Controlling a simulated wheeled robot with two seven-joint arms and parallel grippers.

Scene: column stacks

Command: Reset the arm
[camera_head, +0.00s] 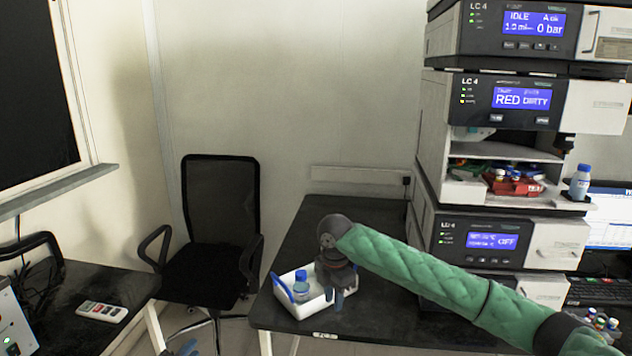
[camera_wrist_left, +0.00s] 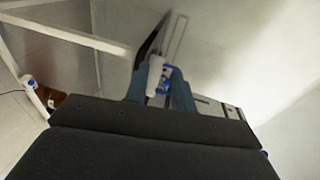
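My right arm, in a green sleeve, reaches in from the right in the head view. Its gripper (camera_head: 334,298) points down at the right end of the white tray (camera_head: 303,309), in front of or over its rim. Whether its fingers are open or touch the tray is not clear. My left gripper (camera_head: 188,349) shows only as a bluish tip at the bottom edge of the head view. In the left wrist view the left gripper (camera_wrist_left: 160,92) has its two blue fingers apart. A small white and blue shape shows between them, apparently beyond, too blurred to name.
A blue-capped bottle (camera_head: 301,287) stands in the tray on the black table (camera_head: 400,319). Stacked LC 4 instruments (camera_head: 484,100) rise at the right. A black chair (camera_head: 220,210) stands between this table and the left one (camera_head: 90,285). A bottle (camera_head: 580,182) stands on an instrument ledge.

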